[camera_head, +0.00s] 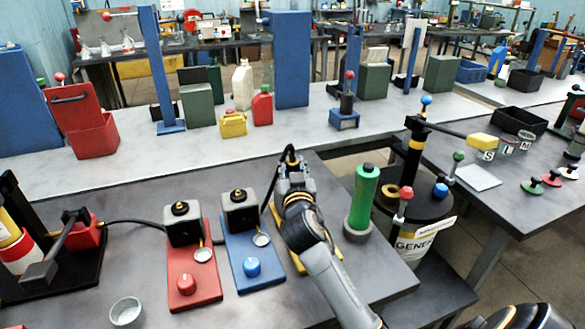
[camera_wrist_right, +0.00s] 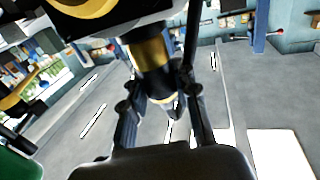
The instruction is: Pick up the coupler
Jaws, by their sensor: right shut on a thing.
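My right gripper (camera_head: 292,172) reaches over the yellow-plate station on the near bench, beside a dark hose that loops over its tip. In the right wrist view, the gripper (camera_wrist_right: 160,88) is shut on a black coupler with a gold band (camera_wrist_right: 150,54). The coupler sits between the two fingers, with a narrower, gold-ringed end pointing down toward the palm. In the head view the coupler is hidden or too small to make out. The yellow plate (camera_head: 331,250) is mostly covered by my arm. My left gripper is not in view.
Red (camera_head: 194,266) and blue (camera_head: 252,262) plates with grey boxes stand left of my right arm. A green cylinder (camera_head: 362,200) stands close on its right, beside a drum (camera_head: 412,222). A small round dish (camera_head: 126,312) lies near the front edge.

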